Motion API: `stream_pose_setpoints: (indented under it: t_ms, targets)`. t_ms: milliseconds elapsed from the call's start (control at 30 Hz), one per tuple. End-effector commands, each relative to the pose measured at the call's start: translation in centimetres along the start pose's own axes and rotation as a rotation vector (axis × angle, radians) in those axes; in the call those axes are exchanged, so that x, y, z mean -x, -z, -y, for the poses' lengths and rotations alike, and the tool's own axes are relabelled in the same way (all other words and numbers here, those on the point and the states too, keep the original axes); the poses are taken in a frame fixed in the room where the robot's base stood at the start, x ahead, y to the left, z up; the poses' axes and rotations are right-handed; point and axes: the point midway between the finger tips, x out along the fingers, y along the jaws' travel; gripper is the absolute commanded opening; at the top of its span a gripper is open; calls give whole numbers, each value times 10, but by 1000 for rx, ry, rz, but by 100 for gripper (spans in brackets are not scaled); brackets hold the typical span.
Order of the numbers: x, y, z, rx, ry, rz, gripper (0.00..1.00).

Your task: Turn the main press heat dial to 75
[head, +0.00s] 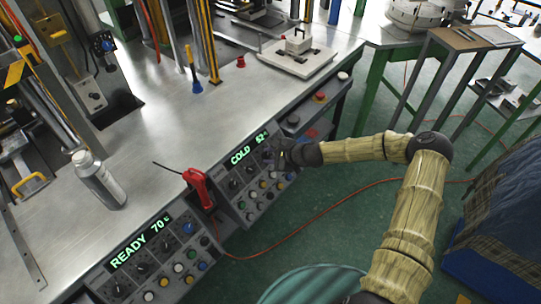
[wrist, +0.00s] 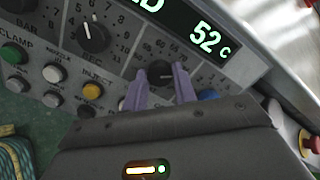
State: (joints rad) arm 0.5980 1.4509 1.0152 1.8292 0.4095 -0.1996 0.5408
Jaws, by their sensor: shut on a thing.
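The heat dial (wrist: 160,71) is a dark round knob with a white pointer line, on the grey sloping panel under the display. My gripper (wrist: 161,80) is shut on it, with one purple-grey finger on each side. The pointer appears to lie toward the right; the small scale numbers around it are hard to read. The green display (wrist: 208,38) above the dial reads 52 C, and in the head view the same display (head: 249,148) reads COLD 52. In the head view my gripper (head: 283,155) is at the right end of this panel and hides the dial.
Another dial (wrist: 93,37) marked SEC is left of the held one. A yellow INJECT button (wrist: 93,91) and a blue button (wrist: 208,95) are close by. A second display (head: 140,240) reads READY 70. A red-handled tool (head: 199,187) hangs between the panels.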

Motion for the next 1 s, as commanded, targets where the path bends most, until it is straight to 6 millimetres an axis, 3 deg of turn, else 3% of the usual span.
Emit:
stream_pose_setpoints:
  t_ms: [667,700,800,1000]
  targets:
    - [-1,2,-4,-99,1,-3,5]
    - [-1,2,-4,-99,1,-3,29]
    - [-1,2,-4,-98,2,-2,49]
    - [0,1,-2,-97,5,-1,49]
